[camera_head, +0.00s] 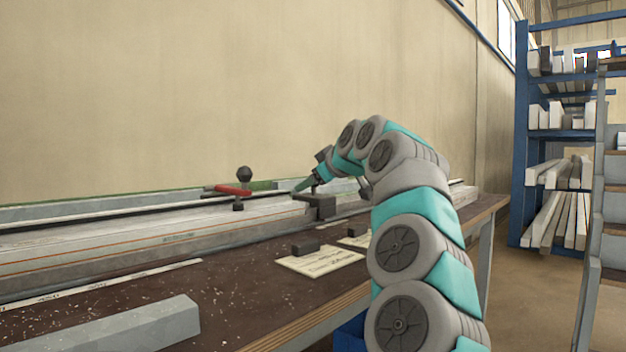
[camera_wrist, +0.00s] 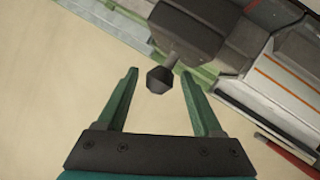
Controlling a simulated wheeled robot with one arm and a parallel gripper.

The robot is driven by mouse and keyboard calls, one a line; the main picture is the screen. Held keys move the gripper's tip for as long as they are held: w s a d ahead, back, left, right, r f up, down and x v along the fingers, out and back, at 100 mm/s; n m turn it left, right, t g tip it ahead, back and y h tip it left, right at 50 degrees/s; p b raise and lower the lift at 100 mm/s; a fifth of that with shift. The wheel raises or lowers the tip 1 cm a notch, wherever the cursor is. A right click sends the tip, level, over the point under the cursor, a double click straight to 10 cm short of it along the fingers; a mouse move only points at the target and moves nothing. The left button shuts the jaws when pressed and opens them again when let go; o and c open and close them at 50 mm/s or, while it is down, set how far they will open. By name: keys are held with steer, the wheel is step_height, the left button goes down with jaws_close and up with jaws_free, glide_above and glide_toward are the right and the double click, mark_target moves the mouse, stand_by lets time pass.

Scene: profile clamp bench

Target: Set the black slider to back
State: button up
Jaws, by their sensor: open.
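The black slider (camera_head: 321,207) is a dark block on the long pale rail, just beyond the middle of the head view. In the wrist view its dark body (camera_wrist: 188,30) is at the top, with a black faceted knob (camera_wrist: 160,80) on a short stem. My gripper (camera_head: 303,185) is at the slider, its green fingers pointing down and left. In the wrist view my open gripper (camera_wrist: 159,73) has one finger on each side of the knob, with a visible gap on both sides. The knob is hidden in the head view.
Paper cards (camera_head: 320,261) with small dark blocks lie on the brown bench (camera_head: 240,306). A grey bar (camera_head: 130,325) lies in front. A wall is close behind.

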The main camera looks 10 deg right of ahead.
steer(key=shift+c, duration=0.3)
jaws_close()
stand_by(1.1)
